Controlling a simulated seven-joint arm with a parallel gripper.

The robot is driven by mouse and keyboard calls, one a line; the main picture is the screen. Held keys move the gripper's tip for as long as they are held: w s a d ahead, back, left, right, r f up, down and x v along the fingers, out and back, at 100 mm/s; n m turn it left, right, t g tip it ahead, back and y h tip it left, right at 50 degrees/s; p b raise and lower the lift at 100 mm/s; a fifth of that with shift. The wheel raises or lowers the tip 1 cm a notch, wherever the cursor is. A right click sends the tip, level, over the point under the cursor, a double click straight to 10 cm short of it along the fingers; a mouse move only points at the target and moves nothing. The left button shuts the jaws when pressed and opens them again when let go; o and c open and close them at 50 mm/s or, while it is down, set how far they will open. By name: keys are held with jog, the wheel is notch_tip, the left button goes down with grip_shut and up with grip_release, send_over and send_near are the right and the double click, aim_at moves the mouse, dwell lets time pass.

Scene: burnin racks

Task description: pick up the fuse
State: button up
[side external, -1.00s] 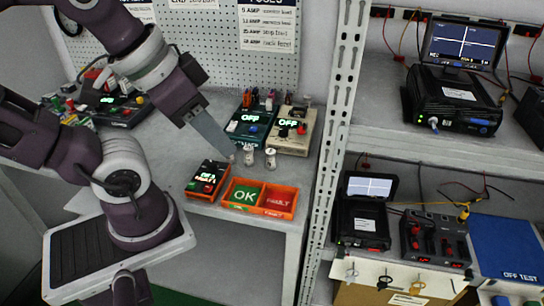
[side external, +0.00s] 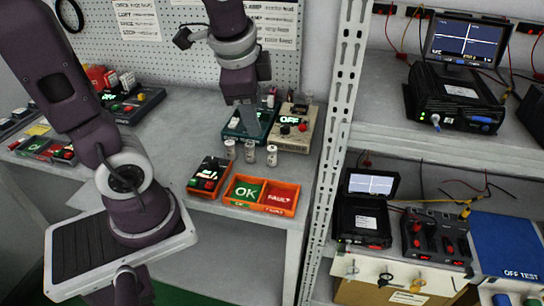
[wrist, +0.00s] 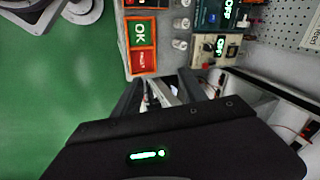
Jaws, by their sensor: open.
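Three small pale cylinders that look like fuses, a left one (side external: 230,150), a middle one (side external: 250,151) and a right one (side external: 271,156), stand upright in a row on the grey bench. In the wrist view, one fuse (wrist: 180,44) is beyond my fingers, with others above it. Which fuse the task means, I cannot tell.
An orange tray (side external: 260,209) with green OK and red FAULT compartments sits at the bench's front edge. A teal tester (side external: 248,123) and a beige tester (side external: 294,128) stand behind the fuses. A metal rack post (side external: 338,110) rises on the right.

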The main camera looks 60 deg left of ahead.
jog(key=w+a+f+m+g, duration=0.1)
jog(key=w+a+f+m, duration=0.2)
jog(key=w+f, duration=0.15)
jog(key=m+g+y, duration=0.2)
jog(key=m, duration=0.4)
send_near(273, 149)
jog(key=f+m, duration=0.1)
jog(key=a+f+m, duration=0.1)
jog(key=f, duration=0.1)
jog(key=w+f+m, duration=0.1)
jog(key=f, duration=0.1)
jog(key=shift+a, duration=0.35)
jog(key=x, duration=0.4)
jog(key=s+x, duration=0.1)
jog(key=x, duration=0.1)
jog(key=shift+a+f, duration=0.15)
jog(key=shift+a, duration=0.05)
grip_shut()
